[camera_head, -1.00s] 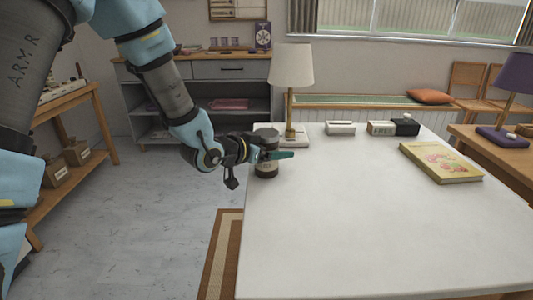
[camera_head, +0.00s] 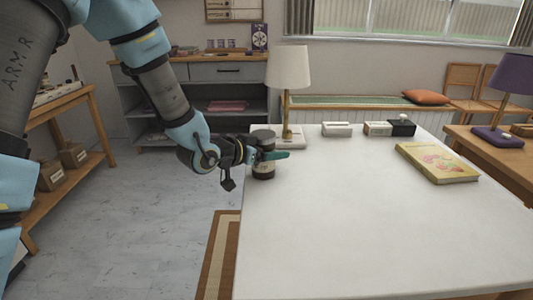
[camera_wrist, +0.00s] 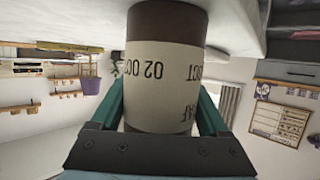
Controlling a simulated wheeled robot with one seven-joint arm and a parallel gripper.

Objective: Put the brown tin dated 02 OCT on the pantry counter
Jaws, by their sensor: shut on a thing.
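The brown tin (camera_wrist: 165,65) has a cream label that reads "02 OCT", upside down in the wrist view. In the head view the tin (camera_head: 263,168) is at the far left corner of the white table, upright by its look. My gripper (camera_head: 272,155) comes in from the left. Its green fingers (camera_wrist: 163,110) are on both sides of the tin and shut on it. I cannot tell whether the tin's base touches the tabletop. The pantry counter cannot be told for sure; a grey cabinet with a wooden top (camera_head: 195,62) stands against the back wall.
A white lamp (camera_head: 288,70) stands just behind the tin. A white block (camera_head: 337,129), a dark box (camera_head: 403,127) and a yellow book (camera_head: 437,163) lie farther right on the table (camera_head: 370,230). The table's front is clear. A wooden shelf (camera_head: 80,155) is at left.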

